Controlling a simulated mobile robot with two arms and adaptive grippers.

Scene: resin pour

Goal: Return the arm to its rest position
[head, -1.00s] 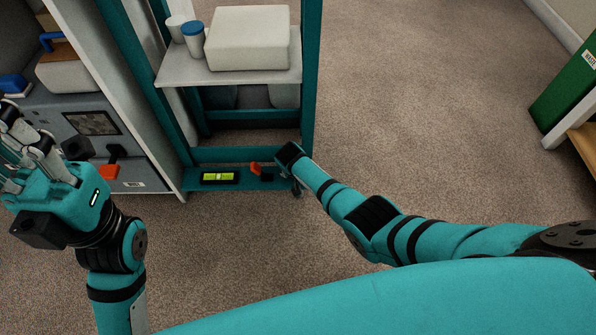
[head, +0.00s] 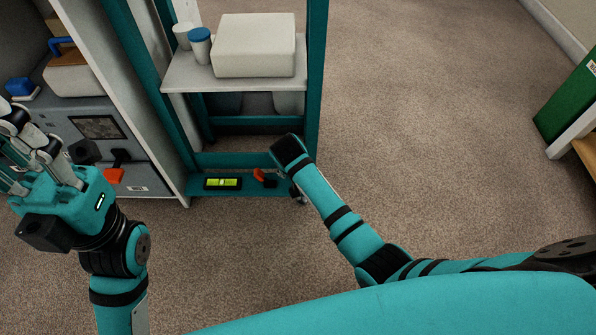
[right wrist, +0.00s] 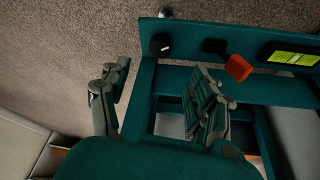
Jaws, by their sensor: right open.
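My right arm reaches from the right edge toward the teal cart in the head view, its black-tipped far end (head: 290,150) beside the cart's lower right corner. In the head view my right gripper's fingers are hidden. In the right wrist view my right gripper (right wrist: 158,88) shows two spread fingers with nothing held between them, over the cart's teal frame. My left gripper (head: 28,140) is raised at the left edge, in front of the grey cabinet, partly cut off; its finger opening is unclear.
The teal cart's upper shelf (head: 186,78) holds a white box (head: 254,45) and two cups, one with a blue lid (head: 199,45).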

